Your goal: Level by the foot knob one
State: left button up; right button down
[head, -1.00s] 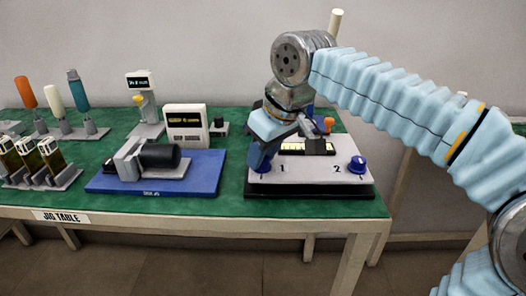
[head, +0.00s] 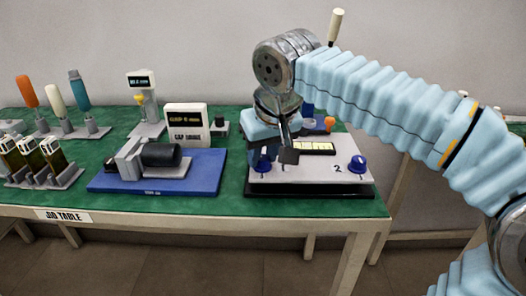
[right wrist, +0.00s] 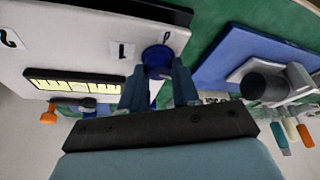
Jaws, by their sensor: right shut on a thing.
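The levelling plate (head: 325,172) is a light grey slab on a dark base, on the right of the green table. Blue foot knob one (right wrist: 157,56) is beside the label "1" in the right wrist view, between my right gripper's blue fingers (right wrist: 158,74). The gripper is shut on it. In the head view my right gripper (head: 263,162) points down at the plate's front left corner and hides most of the knob. Blue knob two (head: 357,163) stands at the front right corner. A yellow level strip (head: 314,147) lies on the plate; its bubble is too small to read.
A blue tray (head: 205,184) with a dark cylinder (head: 160,155) stands left of the plate, a white display box (head: 186,125) behind it. Upright tools and several vials stand farther left. Bare green table lies between tray and plate.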

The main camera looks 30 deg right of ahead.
jog(key=c, duration=0.8)
grip_release()
jog(key=p+v, duration=0.2)
jog(key=v, duration=1.1)
jog(key=shift+s+r, duration=0.1)
jog(key=shift+r, duration=0.25)
